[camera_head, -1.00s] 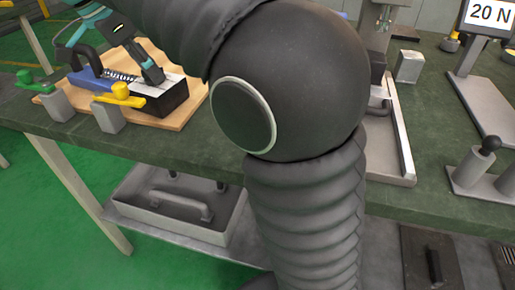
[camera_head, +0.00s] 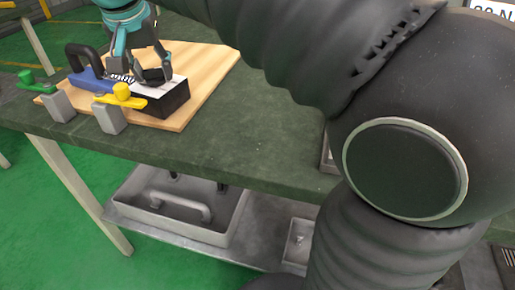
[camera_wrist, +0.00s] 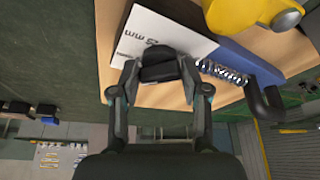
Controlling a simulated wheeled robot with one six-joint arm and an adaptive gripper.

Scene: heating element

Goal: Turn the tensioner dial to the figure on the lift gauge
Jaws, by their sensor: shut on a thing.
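A device lies on a wooden board (camera_head: 205,70). It has a blue body (camera_head: 92,78) with a black handle, a coiled spring (camera_wrist: 222,71) and a black block (camera_head: 172,101) with a white top. In the wrist view the white top (camera_wrist: 150,32) carries print ending in "mm"; the figure is unclear. My gripper (camera_head: 152,77) comes down from above onto the white top. In the wrist view my gripper (camera_wrist: 160,82) is shut on a dark piece (camera_wrist: 158,66); whether this is the dial I cannot tell.
The dark green bench top (camera_head: 255,140) is bare right of the board. A grey tray (camera_head: 180,205) sits on the lower shelf. My arm hides the right side.

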